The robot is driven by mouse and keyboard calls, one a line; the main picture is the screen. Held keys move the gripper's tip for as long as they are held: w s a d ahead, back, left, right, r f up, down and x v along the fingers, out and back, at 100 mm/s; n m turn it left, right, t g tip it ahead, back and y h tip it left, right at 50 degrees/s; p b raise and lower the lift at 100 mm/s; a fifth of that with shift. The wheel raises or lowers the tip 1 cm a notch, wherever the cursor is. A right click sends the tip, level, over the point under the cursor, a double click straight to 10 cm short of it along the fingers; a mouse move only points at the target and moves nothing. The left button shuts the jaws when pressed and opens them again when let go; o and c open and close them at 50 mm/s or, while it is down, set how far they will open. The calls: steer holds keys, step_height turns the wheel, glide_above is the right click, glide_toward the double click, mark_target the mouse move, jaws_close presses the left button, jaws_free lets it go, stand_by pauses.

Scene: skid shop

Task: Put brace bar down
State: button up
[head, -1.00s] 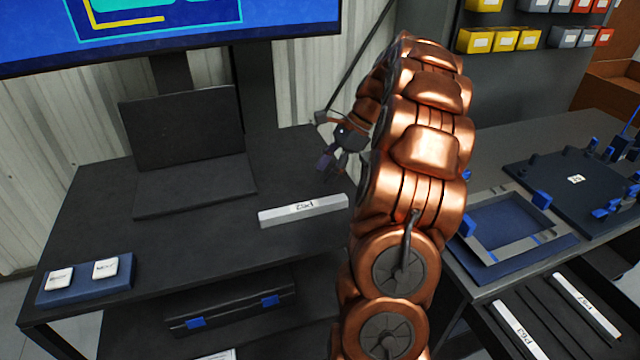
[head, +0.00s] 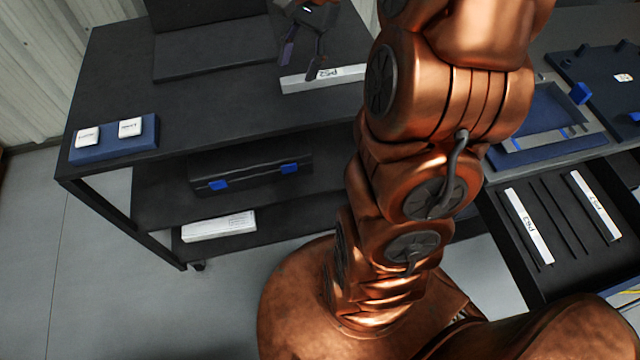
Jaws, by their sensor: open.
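A pale grey brace bar (head: 345,76) with a dark printed label on its top lies flat on the dark cart's top shelf (head: 235,110), near the right end. My gripper (head: 302,62) is above the bar's left part with its two dark fingers apart. The right finger overlaps the bar in the picture; I cannot tell whether it touches. Part of the bar's right end is close to or behind my copper arm.
A laptop-like dark panel (head: 215,45) lies left of the gripper. A blue tray with two white blocks (head: 130,128) sits at the front left. A black case (head: 250,168) is on the lower shelf. At right, a drawer (head: 550,225) holds two similar bars, below a blue fixture (head: 545,120).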

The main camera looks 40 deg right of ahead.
steer(key=s+a+f+n+g+h, duration=0.1)
steer(key=s+a+n+h, duration=0.1)
steer(key=s+a+n, duration=0.7)
steer(key=s+a+f+n+h, duration=0.1)
steer(key=s+f+n, duration=0.1)
steer(key=s, duration=0.5)
steer(key=s+a+f+n+h, duration=0.1)
steer(key=s+a+f+n, duration=0.1)
steer(key=s, duration=0.4)
steer(key=shift+s+a+f+n+g+h, duration=0.2)
steer(key=shift+s+n+g+h, duration=0.15)
steer(key=shift+n, duration=0.25)
steer(key=shift+c, duration=0.3)
